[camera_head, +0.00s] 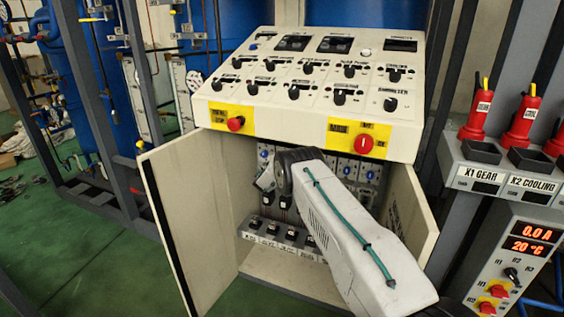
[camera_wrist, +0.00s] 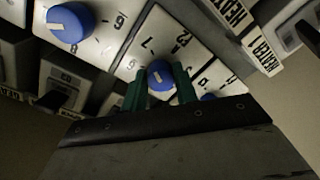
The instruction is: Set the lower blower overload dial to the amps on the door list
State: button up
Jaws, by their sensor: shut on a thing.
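The cabinet (camera_head: 238,270) stands with both doors open below a sloped control desk. In the wrist view, a blue dial (camera_wrist: 160,74) with a white pointer mark sits on a white numbered plate. My gripper (camera_wrist: 161,88) has its two green fingers on either side of this dial, shut on it. I cannot read a door list in either view.
The left door (camera_head: 190,225) and right door (camera_head: 412,215) flank my arm. Black switches (camera_head: 288,235) line the cabinet's lower part.

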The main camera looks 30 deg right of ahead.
jog(key=n+g, duration=0.1)
jog(key=n, duration=2.1)
jog(key=shift+a, duration=0.1)
jog(key=shift+n+g, duration=0.3)
jog(key=shift+n, duration=0.1)
jog(key=shift+f, duration=0.1)
jog(key=o, duration=1)
jog(key=shift+h, duration=0.3)
